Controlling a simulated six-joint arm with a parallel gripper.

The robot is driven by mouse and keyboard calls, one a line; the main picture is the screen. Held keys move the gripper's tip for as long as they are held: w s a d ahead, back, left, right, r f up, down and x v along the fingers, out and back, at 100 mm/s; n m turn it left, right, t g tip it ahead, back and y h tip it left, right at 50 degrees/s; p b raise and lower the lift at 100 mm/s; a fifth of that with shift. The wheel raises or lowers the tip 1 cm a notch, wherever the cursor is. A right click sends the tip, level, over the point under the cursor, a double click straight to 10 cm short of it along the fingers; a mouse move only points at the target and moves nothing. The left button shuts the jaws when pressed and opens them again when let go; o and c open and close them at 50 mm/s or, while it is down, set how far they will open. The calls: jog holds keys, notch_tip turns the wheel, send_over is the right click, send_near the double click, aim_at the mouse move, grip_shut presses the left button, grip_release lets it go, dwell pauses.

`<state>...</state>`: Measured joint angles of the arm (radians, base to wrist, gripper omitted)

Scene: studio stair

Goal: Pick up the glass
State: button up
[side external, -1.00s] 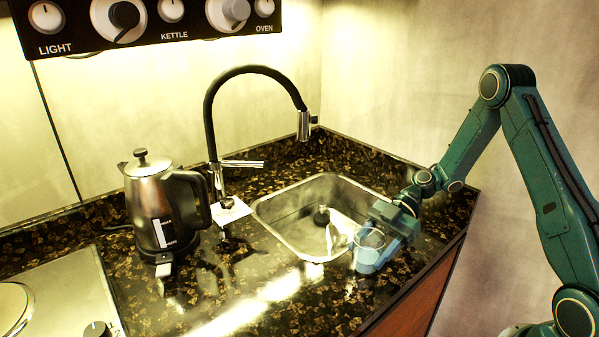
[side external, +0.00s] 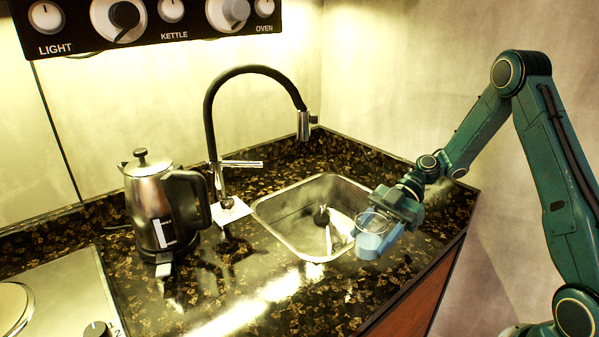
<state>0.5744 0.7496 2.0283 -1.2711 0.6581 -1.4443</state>
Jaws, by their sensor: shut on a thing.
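The glass (side external: 371,223) is a clear tumbler near the right front corner of the sink. My gripper (side external: 380,234) reaches in from the right and is shut on the glass, with its blue fingers around the glass's sides. The fingers hide much of the lower part of the glass. The glass appears held a little above the counter, roughly upright. I cannot tell exactly how high.
The steel sink (side external: 268,212) lies just left of the gripper, with a black tap (side external: 209,120) behind it. A kettle (side external: 152,205) stands to the left, near a hob (side external: 60,290). The counter (side external: 330,300) in front is clear.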

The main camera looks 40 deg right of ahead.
aim_at(361, 227)
jog(key=shift+r, duration=2.95)
jog(key=shift+w+a, duration=0.1)
jog(key=shift+a, duration=0.05)
